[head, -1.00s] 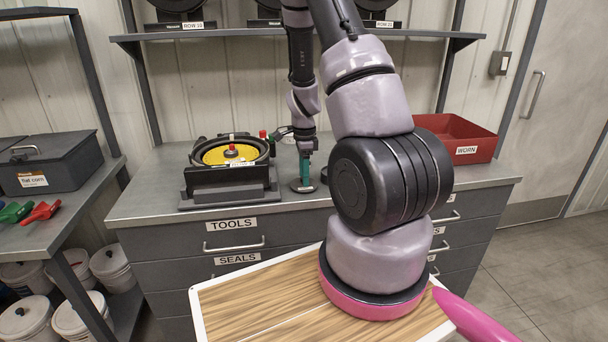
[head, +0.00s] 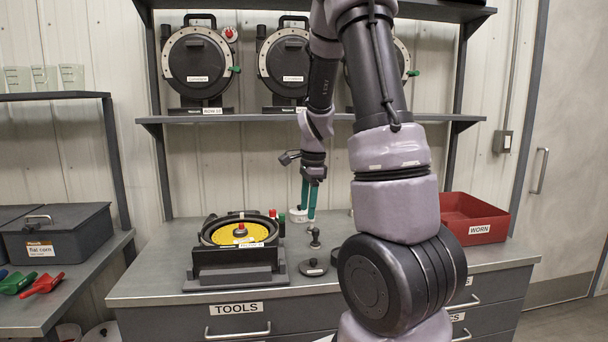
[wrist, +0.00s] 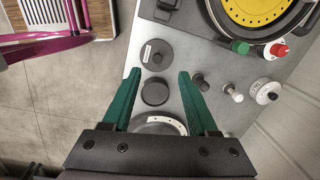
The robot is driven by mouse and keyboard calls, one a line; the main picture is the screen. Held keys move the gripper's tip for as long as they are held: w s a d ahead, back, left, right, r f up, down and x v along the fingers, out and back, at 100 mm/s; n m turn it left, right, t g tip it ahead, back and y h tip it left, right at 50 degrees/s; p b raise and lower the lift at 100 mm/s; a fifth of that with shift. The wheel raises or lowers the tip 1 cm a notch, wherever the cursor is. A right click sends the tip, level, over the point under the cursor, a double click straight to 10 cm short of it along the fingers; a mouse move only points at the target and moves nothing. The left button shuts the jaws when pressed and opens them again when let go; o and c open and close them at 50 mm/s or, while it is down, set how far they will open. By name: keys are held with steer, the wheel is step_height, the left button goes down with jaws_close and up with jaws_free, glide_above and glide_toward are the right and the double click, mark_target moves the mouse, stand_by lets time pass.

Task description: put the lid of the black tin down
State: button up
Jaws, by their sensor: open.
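A round black lid with a knob and a white label lies flat on the bench (head: 313,267); it also shows in the wrist view (wrist: 157,55). Beside it in the wrist view is a dark round piece without a knob (wrist: 155,91), apparently the black tin; in the head view it is mostly hidden behind my arm. My gripper (head: 308,195) is open and empty, raised above the bench. In the wrist view its green fingers (wrist: 159,73) are spread, with the lid and the dark piece below and beyond their tips. Nothing is between the fingers.
A seed meter with a yellow disc (head: 240,233) stands left on the bench. Small fittings (wrist: 200,82) and a white disc with a black knob (wrist: 265,91) stand near the lid. A light-rimmed round item (wrist: 160,125) is partly hidden by my gripper. A red WORN bin (head: 474,219) is right.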

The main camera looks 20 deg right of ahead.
steer(key=s+a+r+n+t, duration=0.2)
steer(key=s+a+r+n, duration=0.1)
steer(key=s+r+n, duration=0.2)
steer(key=s+a+r+n+t+y, duration=0.1)
steer(key=s+a+r+n+t, duration=0.1)
steer(key=s+a+r+n, duration=0.2)
steer(key=s+a+r+n+t, duration=0.2)
steer(key=s+a+r+n, duration=0.2)
steer(key=s+r, duration=0.5)
step_height(320, 180, up, 2)
steer(key=shift+s+r+n, duration=0.2)
steer(key=shift+s+n, duration=0.15)
steer(key=shift+n, duration=0.65)
